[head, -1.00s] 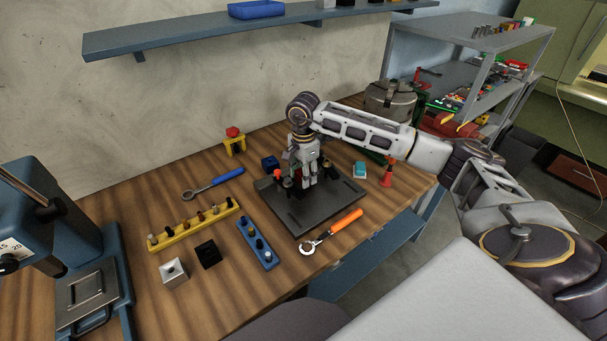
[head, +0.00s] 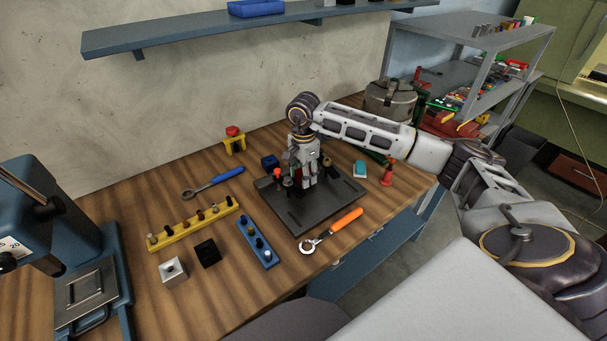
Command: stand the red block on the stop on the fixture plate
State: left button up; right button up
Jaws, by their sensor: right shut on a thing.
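The dark grey fixture plate (head: 316,213) lies on the wooden bench near the middle of the view. My right gripper (head: 306,182) points down over the plate's far part and is shut on the red block. The block is almost wholly hidden by the fingers, with only a dark red trace between them. I cannot tell whether it touches the plate or the stop. The stop cannot be made out clearly behind the gripper. A red-tipped clamp (head: 278,174) stands on the plate just left of the gripper. My left gripper is not in view.
An orange-handled wrench (head: 345,221) lies in front of the plate. A blue peg rack (head: 256,247) and a yellow one (head: 190,228) lie to the left. A dark blue block (head: 270,163) sits behind the plate; a red cone-like piece (head: 388,172) stands to its right.

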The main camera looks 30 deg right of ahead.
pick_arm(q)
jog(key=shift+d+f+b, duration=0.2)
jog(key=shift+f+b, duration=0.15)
pick_arm(e)
jog(key=shift+f, duration=0.4)
dwell(0.8)
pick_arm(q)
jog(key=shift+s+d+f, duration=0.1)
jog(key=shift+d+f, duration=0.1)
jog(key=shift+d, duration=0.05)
pick_arm(e)
jog(key=shift+s+f, duration=0.2)
jog(key=shift+f, duration=0.05)
dwell(0.4)
jog(key=o, duration=1.2)
jog(key=shift+o, duration=0.3)
jog(key=shift+w, duration=0.1)
jog(key=o, duration=0.4)
jog(key=shift+r, duration=0.1)
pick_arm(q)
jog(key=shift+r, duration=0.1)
pick_arm(e)
jog(key=shift+r, duration=0.2)
